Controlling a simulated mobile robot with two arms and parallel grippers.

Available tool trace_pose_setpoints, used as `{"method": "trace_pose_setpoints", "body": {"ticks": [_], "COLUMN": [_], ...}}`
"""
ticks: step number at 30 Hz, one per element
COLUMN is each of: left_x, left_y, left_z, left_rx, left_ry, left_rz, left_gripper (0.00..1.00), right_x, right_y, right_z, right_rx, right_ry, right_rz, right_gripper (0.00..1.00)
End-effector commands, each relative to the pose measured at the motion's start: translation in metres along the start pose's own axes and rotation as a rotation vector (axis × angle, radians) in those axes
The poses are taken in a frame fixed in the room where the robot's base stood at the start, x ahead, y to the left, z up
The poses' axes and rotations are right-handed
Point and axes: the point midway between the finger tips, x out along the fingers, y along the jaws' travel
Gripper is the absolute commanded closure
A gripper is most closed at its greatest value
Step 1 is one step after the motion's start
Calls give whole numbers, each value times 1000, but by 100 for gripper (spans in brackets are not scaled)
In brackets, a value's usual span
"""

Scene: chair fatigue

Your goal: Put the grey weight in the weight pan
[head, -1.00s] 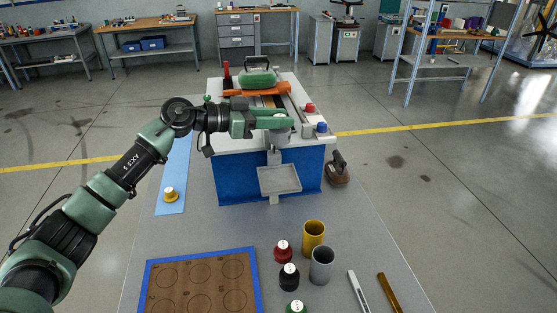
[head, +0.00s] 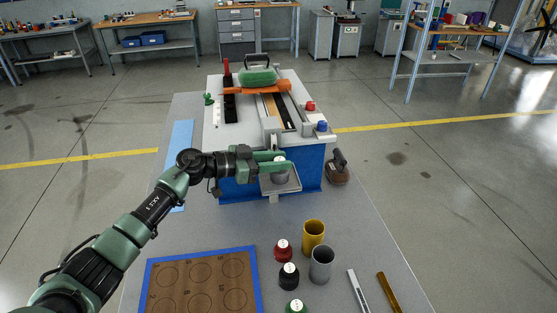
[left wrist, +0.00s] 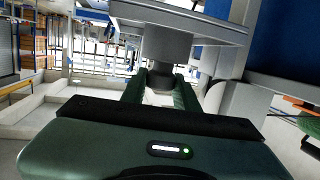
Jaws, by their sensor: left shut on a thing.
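The grey weight (head: 281,174) is between the fingers of my left gripper (head: 280,167), its light top showing. It is over the middle of the grey weight pan (head: 296,182), which hangs at the front of the blue-sided machine. In the left wrist view the weight (left wrist: 167,45) is against or very close to the pan's flat plate (left wrist: 205,22); I cannot tell if it touches. The left gripper is shut on the weight. My right gripper is not in view.
Red (head: 283,251), black (head: 289,275) and green (head: 296,307) weights stand near a yellow cup (head: 313,236) and a grey cup (head: 321,263). A wooden board (head: 204,284) with ring marks lies front left.

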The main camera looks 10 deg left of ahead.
Motion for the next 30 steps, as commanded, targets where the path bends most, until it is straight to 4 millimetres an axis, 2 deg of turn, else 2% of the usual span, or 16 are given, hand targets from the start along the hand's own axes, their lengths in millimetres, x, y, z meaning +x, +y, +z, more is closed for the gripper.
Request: {"method": "trace_pose_setpoints", "body": {"ticks": [1, 8, 9, 11, 22, 26, 30], "left_x": [0, 0, 0, 0, -2, -18, -48], "left_y": [-1, 0, 0, 0, 0, -1, -1], "left_z": [-5, -3, 1, 1, -1, 1, 3], "left_rx": [2, 2, 0, 0, 0, 1, 3], "left_ry": [7, 7, 0, 0, 0, 0, -3], "left_rz": [-1, -1, 1, 1, 0, -2, -3], "left_gripper": [100, 100, 62, 48, 48, 48, 48], "right_x": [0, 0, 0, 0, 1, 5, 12], "right_y": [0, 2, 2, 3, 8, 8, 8], "right_z": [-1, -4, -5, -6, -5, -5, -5], "right_rx": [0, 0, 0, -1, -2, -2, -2], "right_ry": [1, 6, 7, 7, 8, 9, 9], "right_rz": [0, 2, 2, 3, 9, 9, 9], "right_gripper": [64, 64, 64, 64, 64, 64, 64]}}
